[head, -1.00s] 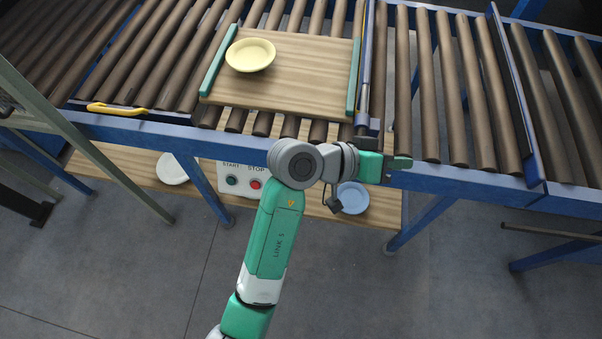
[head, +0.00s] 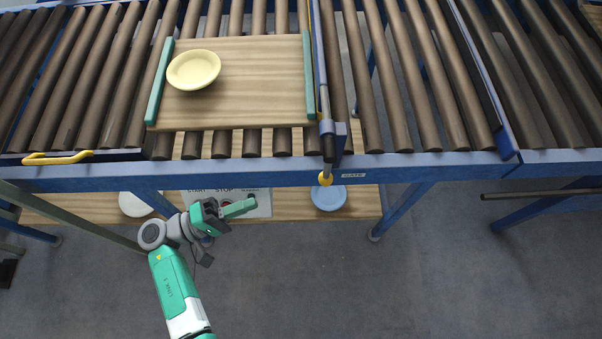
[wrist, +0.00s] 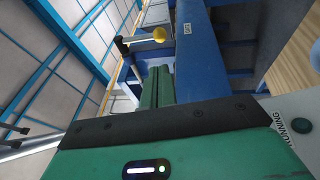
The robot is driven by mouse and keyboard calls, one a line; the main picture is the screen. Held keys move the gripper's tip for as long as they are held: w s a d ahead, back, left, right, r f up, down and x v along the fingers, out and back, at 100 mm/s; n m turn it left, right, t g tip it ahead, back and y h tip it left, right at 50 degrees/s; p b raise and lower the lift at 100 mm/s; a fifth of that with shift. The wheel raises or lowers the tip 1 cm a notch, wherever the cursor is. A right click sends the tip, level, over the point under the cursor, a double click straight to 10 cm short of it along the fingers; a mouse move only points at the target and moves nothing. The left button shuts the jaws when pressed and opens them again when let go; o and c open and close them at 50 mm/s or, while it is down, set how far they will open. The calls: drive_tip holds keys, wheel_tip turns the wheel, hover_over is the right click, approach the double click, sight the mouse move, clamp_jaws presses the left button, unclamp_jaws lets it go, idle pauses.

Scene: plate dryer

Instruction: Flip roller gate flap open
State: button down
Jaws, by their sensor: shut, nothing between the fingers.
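The gate has a narrow blue bar (head: 318,60) running across the rollers beside the wooden board, with a grey rod and a yellow knob (head: 325,179) at the near conveyor edge. A GATE label (head: 354,175) is on the blue rail just right of the knob. The knob also shows in the wrist view (wrist: 160,35), ahead of the fingers. My gripper (head: 240,207) is shut and empty, in front of the rail, left of the knob and apart from it. In the wrist view my green fingers (wrist: 157,88) are together. I cannot tell how the flap is turned.
A wooden board (head: 250,85) with green end strips carries a yellow plate (head: 193,70) on the rollers. A yellow handle (head: 58,158) is at left. Below the rail are a start/stop panel (head: 262,204), a blue plate (head: 328,197) and a white plate (head: 135,204). The front floor is clear.

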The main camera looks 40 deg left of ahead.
drive_tip(key=b+x, duration=0.3)
drive_tip(key=x, duration=1.1)
drive_tip(key=shift+d, duration=0.1)
drive_tip(key=shift+w+d+f, duration=0.1)
drive_tip(key=shift+d+f, duration=0.1)
drive_tip(key=shift+f, duration=0.05)
